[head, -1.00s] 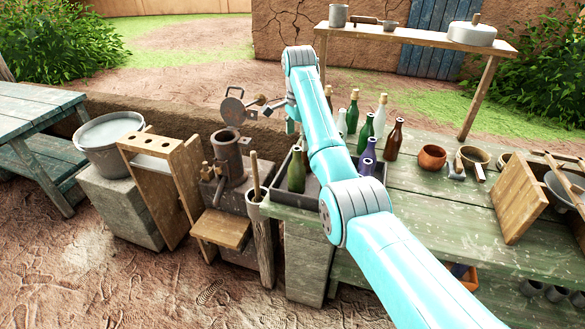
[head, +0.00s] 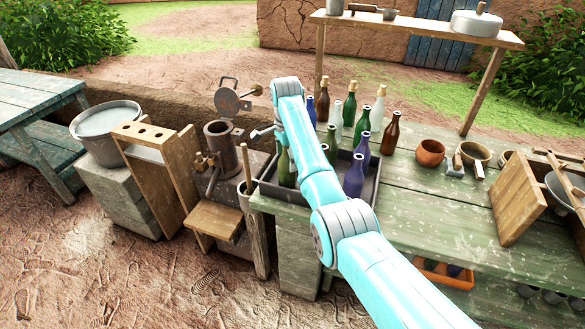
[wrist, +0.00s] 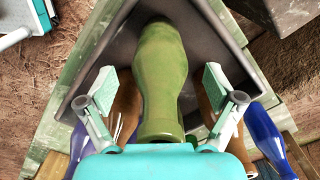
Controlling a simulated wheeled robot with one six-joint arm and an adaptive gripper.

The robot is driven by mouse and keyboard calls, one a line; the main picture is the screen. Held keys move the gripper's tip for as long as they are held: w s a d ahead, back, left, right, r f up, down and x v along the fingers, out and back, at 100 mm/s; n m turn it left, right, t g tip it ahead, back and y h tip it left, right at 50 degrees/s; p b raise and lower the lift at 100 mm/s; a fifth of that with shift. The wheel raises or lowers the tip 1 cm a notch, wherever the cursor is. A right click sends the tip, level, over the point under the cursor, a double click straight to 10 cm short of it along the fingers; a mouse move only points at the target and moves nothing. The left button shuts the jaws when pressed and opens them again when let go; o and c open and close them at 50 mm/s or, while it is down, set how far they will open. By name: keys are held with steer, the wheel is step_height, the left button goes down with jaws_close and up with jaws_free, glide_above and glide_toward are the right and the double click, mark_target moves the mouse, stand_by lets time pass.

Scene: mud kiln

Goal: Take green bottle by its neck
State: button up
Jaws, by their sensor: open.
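A green bottle (head: 287,168) stands in the dark tray (head: 374,192) on the green table, partly hidden by my arm in the head view. In the wrist view a green bottle (wrist: 162,75) fills the middle, its narrow end toward my gripper. My gripper (wrist: 160,108) is open, with one finger on each side of the bottle and a visible gap on both sides. Other green bottles (head: 362,125) stand behind the tray.
Blue bottles (head: 354,178) stand in the tray's right part. A brown bottle (head: 392,133) and pale bottles (head: 377,107) stand close behind it. A metal press (head: 222,150) and wooden rack (head: 160,165) are to the left. A bowl (head: 430,153) is to the right.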

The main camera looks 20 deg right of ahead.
steer(key=c, duration=1.4)
steer(key=shift+o, duration=0.2)
